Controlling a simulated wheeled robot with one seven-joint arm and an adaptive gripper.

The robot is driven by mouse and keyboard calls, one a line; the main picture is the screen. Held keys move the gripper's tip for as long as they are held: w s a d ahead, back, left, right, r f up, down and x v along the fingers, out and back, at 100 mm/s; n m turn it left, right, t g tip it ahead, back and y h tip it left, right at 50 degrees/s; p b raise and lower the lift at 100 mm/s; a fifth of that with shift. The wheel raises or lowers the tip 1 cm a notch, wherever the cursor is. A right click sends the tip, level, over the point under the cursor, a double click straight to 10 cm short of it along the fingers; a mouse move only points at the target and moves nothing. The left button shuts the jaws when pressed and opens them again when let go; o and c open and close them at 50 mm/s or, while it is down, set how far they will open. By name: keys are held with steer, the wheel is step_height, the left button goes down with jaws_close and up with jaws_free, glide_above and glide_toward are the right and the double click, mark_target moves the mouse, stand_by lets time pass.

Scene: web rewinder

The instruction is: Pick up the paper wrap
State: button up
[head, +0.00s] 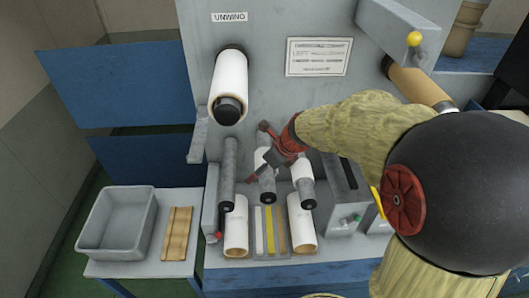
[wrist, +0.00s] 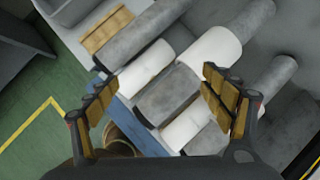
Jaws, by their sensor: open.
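White paper wraps sit around two grey rollers below the unwind panel: one on the middle roller (head: 262,160), partly hidden by my gripper, and one on the right roller (head: 303,170). In the wrist view the middle wrap (wrist: 212,50) lies past the fingertips, with bare grey roller on both sides of it. My gripper (head: 259,153) is open and empty above the middle roller. In the wrist view, the bare grey end of that roller shows between the fingers of my gripper (wrist: 160,88). I cannot tell the exact gap.
A white roll (head: 229,80) hangs on the unwind spindle. A bare roller (head: 229,170) is at the left. Two white rolls (head: 236,228) (head: 301,228) flank a tray of strips on the shelf. A grey bin (head: 115,222) and wooden block (head: 177,233) sit on the side table.

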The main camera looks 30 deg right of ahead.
steer(key=w+d+m+p, duration=0.1)
steer(key=d+m, duration=0.1)
steer(key=m, duration=0.1)
steer(key=w+d+f+m+p, duration=0.1)
steer(key=d+m, duration=0.1)
steer(key=m, duration=0.1)
steer(key=w+d+m+p, duration=0.2)
steer(key=m, duration=0.1)
steer(key=shift+w+d+f+m, duration=0.1)
steer(key=shift+d+f+m, duration=0.2)
steer(key=shift+f, duration=0.1)
steer(key=shift+w+d+f+m, duration=0.25)
steer(key=shift+d+f+m, duration=0.2)
steer(key=shift+m, duration=0.25)
steer(key=shift+x, duration=0.9)
steer(key=x, duration=0.6)
steer(key=shift+w+r, duration=0.1)
steer(key=shift+w, duration=0.05)
steer(key=shift+r, duration=0.1)
steer(key=c, duration=0.3)
steer(key=c, duration=1)
